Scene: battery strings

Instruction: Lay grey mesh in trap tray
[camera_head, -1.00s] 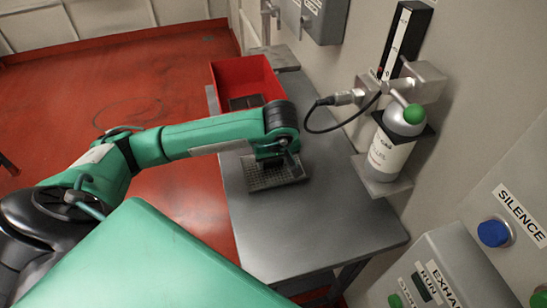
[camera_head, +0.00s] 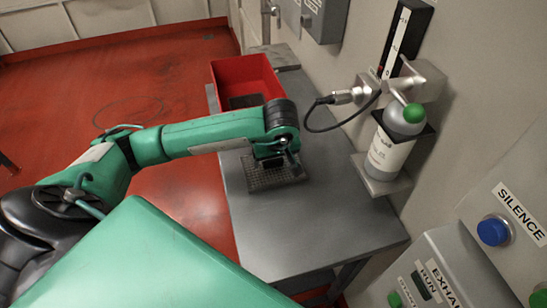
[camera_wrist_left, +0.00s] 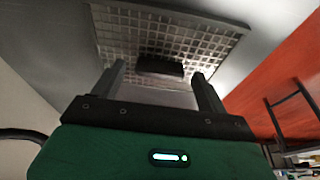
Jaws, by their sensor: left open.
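My left gripper (camera_head: 268,162) hangs over a grey gridded piece (camera_head: 277,178) on the steel bench. In the left wrist view the left gripper (camera_wrist_left: 157,74) has its two fingers spread apart. A small black block (camera_wrist_left: 160,67) shows between them, in the middle of the grid (camera_wrist_left: 205,42). I cannot tell whether the fingers touch the block. The grid has square cells and a pale rim. I cannot tell whether it is the grey mesh, the trap tray or one lying in the other. My right gripper is not in view.
A red bin (camera_head: 238,72) with a dark gridded piece (camera_head: 246,101) in it stands at the bench's far end. The near part of the bench (camera_head: 310,235) is clear.

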